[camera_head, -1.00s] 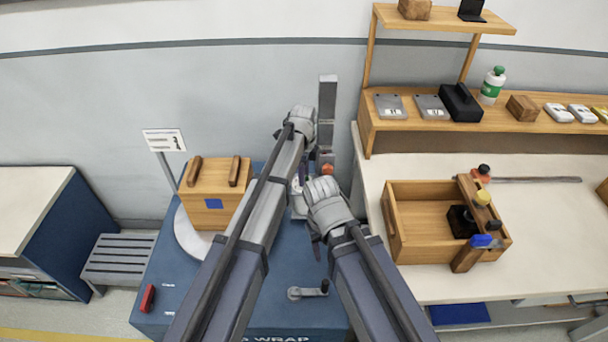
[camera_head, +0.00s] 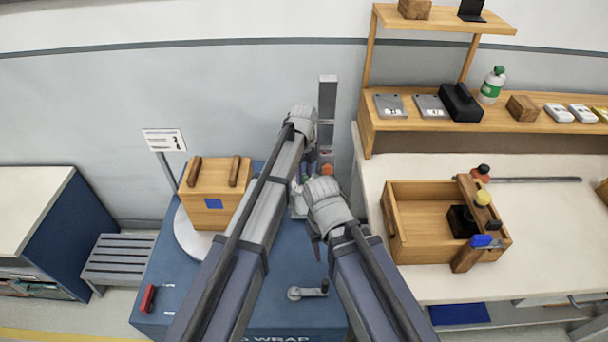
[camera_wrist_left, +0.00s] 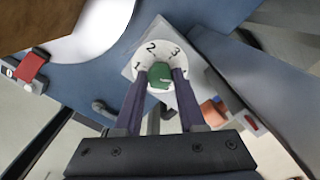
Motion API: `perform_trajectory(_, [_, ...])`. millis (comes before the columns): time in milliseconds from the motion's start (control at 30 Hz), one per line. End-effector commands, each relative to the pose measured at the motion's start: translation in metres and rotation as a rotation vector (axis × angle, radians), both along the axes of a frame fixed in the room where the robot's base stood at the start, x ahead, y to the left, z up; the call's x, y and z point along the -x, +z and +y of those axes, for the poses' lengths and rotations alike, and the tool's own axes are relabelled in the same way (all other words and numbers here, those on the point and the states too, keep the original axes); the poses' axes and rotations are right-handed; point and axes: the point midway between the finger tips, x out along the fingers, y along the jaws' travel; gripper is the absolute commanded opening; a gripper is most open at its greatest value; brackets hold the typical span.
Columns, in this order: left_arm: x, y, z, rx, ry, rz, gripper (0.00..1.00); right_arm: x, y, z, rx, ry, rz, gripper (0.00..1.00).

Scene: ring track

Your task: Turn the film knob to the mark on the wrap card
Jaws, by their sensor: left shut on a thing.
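In the left wrist view the green film knob (camera_wrist_left: 160,74) sits at the centre of a round white dial (camera_wrist_left: 163,46) with numbers around its rim. My left gripper (camera_wrist_left: 161,80) is shut on the knob, one dark finger on each side. A pale line shows on the knob's top, but which number it points to is unclear. In the head view my arms mostly hide the dial and my left gripper (camera_head: 298,188). The wrap card (camera_head: 164,140) stands on a post at the back left; its print is too small to read surely.
A wooden box (camera_head: 214,188) sits on the white turntable (camera_head: 186,236) left of my arms. A small crank (camera_head: 308,291) and a red switch (camera_head: 147,298) are on the blue machine top (camera_head: 255,310). A grey mast (camera_head: 327,110) rises behind. A wooden tray (camera_head: 420,251) is on the right bench.

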Motion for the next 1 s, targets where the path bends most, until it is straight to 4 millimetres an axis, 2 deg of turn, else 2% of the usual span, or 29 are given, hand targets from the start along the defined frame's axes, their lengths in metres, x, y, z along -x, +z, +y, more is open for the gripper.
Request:
perform_trajectory(300, [0.0004,-0.0001,-0.0001,0.001,-0.001,0.001,0.00,0.0000,-0.0001,0.0000,0.000,0.000,0.000,0.50])
perform_trajectory(333, [0.0004,-0.0001,-0.0001,0.001,-0.001,0.001,0.40,0.0000,-0.0001,0.0000,0.000,0.000,0.000,0.50])
perform_trajectory(600, [0.0002,0.0000,-0.0001,0.000,-0.001,0.000,0.69,0.0000,0.0000,0.0000,0.000,0.000,0.000,0.50])
perform_trajectory(1000, [0.0000,0.0050,0.0000,0.000,0.000,0.000,0.69,0.0000,0.0050,0.0000,0.000,0.000,0.000,0.50])
